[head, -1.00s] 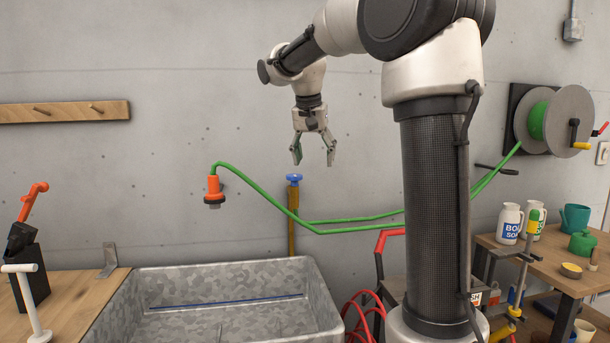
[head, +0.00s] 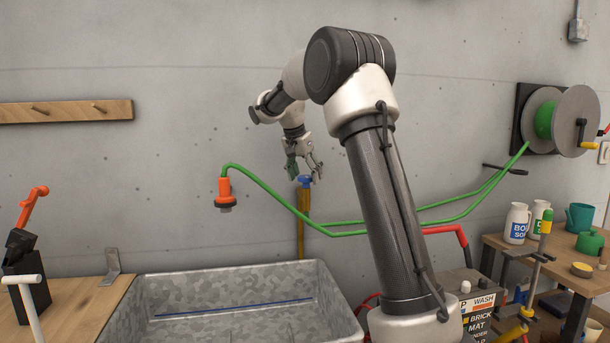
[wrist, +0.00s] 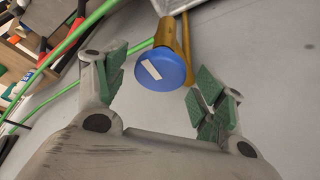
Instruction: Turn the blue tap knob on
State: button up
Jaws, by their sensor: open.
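The blue tap knob (head: 304,181) sits on top of an upright brass pipe (head: 302,225) against the wall, behind the metal basin. In the wrist view the round blue knob (wrist: 168,68) has a white bar mark on its face. My gripper (head: 304,174) is open, pointing down, with its fingers just above the knob. In the wrist view the green-padded fingertips of my gripper (wrist: 160,80) are apart, one on each side of the knob, and nothing is held between them.
A galvanized basin (head: 235,266) stands below. A green hose (head: 350,233) with an orange nozzle (head: 223,190) runs close by the pipe to a reel (head: 575,120) on the right. A wooden table (head: 535,248) with bottles stands at right.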

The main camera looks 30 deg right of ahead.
jog(key=c, duration=1)
